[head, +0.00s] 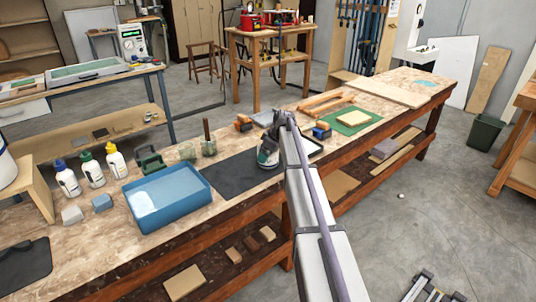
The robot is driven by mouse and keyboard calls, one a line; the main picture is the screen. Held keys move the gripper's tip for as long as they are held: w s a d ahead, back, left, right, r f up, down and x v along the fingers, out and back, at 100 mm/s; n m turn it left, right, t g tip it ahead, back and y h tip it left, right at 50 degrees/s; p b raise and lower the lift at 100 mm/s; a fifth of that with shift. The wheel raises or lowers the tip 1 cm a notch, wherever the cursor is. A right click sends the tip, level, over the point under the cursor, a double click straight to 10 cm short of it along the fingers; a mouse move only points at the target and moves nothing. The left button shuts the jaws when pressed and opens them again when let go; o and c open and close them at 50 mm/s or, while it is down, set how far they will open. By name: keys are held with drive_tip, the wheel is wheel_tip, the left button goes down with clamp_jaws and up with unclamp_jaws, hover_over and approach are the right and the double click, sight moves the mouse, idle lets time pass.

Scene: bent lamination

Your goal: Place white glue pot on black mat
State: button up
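A black mat (232,177) lies flat on the workbench, right of the blue tray. A small white-and-dark rounded thing (268,158) stands at the mat's right end, below my arm's wrist; it may be the white glue pot or part of my gripper, I cannot tell. My gripper (270,147) points down there; its fingers are not clear and my arm hides part of the area. A second black mat (24,265) lies at the front left. A white container (6,168) is cut off at the left edge, on a wooden stand.
A jar with a brush (208,145) stands behind the mat. A green mat (352,121) with a wood block lies to the right. The bench's far right holds a flat board (388,92).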

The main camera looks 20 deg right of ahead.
drive_tip(key=shift+o, duration=1)
drive_tip(key=shift+r+p, duration=0.3)
drive_tip(key=p+v, duration=1.1)
drive_tip(key=v, duration=0.1)
drive_tip(key=s+a+m+g+h, duration=0.1)
drive_tip(key=s+a+m, duration=0.2)
drive_tip(key=s+a, duration=1)
drive_tip(key=s+a+f+m+g+h, duration=0.1)
drive_tip(key=s+a+m, duration=0.3)
drive_tip(key=s+a, duration=1)
drive_tip(key=s+g, duration=0.1)
drive_tip(key=s, duration=0.6)
drive_tip(key=shift+f+g+h, duration=0.3)
drive_tip(key=shift+h, duration=0.1)
